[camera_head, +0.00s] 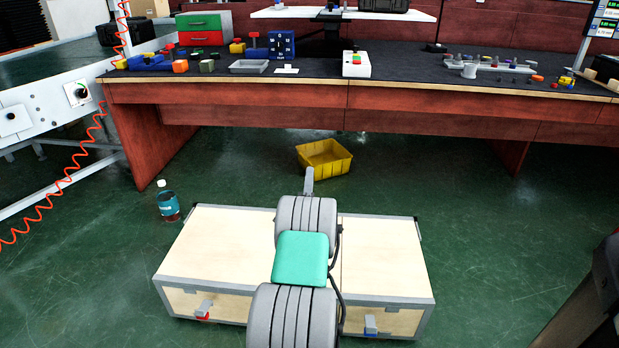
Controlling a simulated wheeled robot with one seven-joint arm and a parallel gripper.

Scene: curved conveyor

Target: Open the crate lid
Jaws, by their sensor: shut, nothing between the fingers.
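The crate (385,255) stands on the floor in front of me, with pale wood panels and grey edges. Its flat top shows on both sides of my arm and looks closed. A seam runs across the top just right of the arm. A latch with a red part (203,311) is on the front face at the left. A latch with a blue part (370,325) is on the front face at the right. My arm covers the middle of the crate. My gripper cannot be made out; a narrow grey part shows beyond the farthest joint, and I cannot tell what it is.
A yellow bin (324,157) lies on the floor beyond the crate. A bottle (168,203) stands left of it. A long workbench (235,91) with many small items spans the back. A conveyor frame (45,100) is at the left.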

